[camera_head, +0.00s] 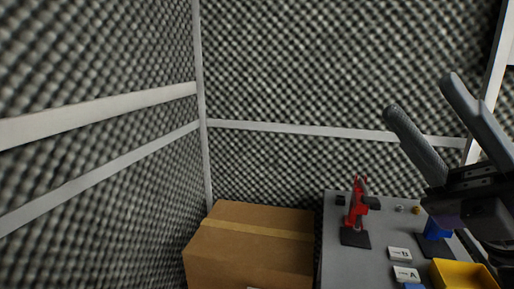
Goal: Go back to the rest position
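My gripper (425,103) is at the upper right of the head view, raised above the grey table. Its two long grey fingers point up and to the left. They stand apart with a clear gap between them, and nothing is held there. The wrist behind the fingers runs out of the right edge of the picture. The gripper hides part of the back wall and part of the table's right side.
The grey table (334,262) bears a red stand (356,214), a blue object (433,229), labelled blocks B (399,254) and A (405,274), and a yellow bin (463,274). A cardboard box (250,262) stands left of it. Foam walls (290,60) with pale rails enclose the space.

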